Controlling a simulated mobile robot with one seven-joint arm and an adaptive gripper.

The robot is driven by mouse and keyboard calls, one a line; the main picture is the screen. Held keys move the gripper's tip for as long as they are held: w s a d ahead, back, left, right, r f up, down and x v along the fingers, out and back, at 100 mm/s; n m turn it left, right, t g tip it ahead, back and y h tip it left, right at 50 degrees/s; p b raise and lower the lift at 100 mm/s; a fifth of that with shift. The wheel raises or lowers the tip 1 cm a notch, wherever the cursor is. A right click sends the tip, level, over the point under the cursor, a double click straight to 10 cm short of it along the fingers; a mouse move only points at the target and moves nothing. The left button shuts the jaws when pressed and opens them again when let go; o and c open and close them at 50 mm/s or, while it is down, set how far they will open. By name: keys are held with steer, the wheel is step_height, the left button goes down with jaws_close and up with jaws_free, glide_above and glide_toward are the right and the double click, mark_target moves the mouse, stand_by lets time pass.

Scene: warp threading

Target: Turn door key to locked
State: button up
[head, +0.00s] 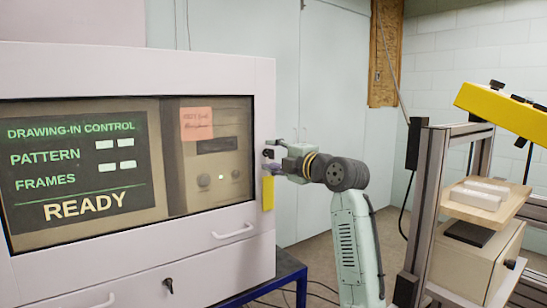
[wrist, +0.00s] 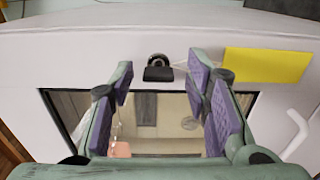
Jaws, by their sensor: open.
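The door key (wrist: 158,74) is a black piece in a round dark lock on the white door frame, at the top middle of the wrist view. In the head view the dark lock (head: 268,153) sits at the door's right edge, partly hidden by my gripper (head: 273,168). My gripper is open, its purple-padded fingers (wrist: 161,76) on either side of the key in the wrist view. No contact shows, and I cannot tell how far the tips are from the key. The door (head: 120,75) of the control cabinet looks closed.
A yellow tag (wrist: 265,65) is beside the lock. A white handle (head: 232,231) is lower on the door; another dark key (head: 168,284) is in the panel below. A metal-framed bench (head: 425,190) stands at right; floor between is fairly clear.

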steer(key=v, duration=1.2)
